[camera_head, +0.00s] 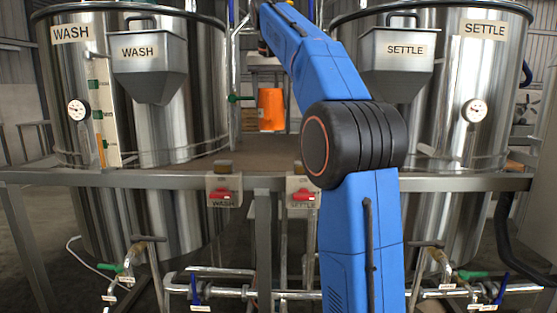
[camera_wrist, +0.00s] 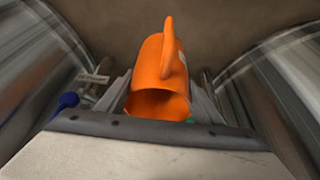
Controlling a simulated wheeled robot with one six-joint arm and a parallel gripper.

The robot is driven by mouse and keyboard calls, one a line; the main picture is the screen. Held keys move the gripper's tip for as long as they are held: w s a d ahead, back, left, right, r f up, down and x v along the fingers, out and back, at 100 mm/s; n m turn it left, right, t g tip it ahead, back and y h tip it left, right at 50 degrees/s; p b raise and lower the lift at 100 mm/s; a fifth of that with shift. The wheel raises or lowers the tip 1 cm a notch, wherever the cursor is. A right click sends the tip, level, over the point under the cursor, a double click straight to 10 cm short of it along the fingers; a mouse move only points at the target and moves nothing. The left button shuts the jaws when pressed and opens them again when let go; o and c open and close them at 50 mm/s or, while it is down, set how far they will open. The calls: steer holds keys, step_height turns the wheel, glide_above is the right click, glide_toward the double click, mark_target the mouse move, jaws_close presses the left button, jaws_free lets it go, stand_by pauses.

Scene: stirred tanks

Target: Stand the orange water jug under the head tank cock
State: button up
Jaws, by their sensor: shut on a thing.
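The orange water jug (camera_head: 271,108) hangs upright between the two tanks in the head view, over the deck. In the wrist view the jug (camera_wrist: 152,65) shows its open mouth towards the camera and its handle at the upper right. My gripper (camera_wrist: 160,90) is shut on it, with a grey finger at each side. In the head view my arm hides most of the gripper. A green-handled cock (camera_head: 238,98) sits on a vertical pipe just left of the jug; I cannot tell whether it is the head tank cock.
The wash tank (camera_head: 190,90) stands left and the settle tank (camera_head: 460,130) right, each with a hopper. A steel rail (camera_head: 110,178) crosses in front, with red wash (camera_head: 220,194) and settle (camera_head: 303,195) switches. A blue knob (camera_wrist: 68,100) lies left of the jug in the wrist view.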

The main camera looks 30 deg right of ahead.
mark_target(270, 97)
steer(key=shift+w+d+f, duration=0.1)
steer(key=shift+f, duration=5.05)
steer(key=shift+f, duration=0.1)
steer(key=o, duration=1.1)
steer(key=v, duration=1.2)
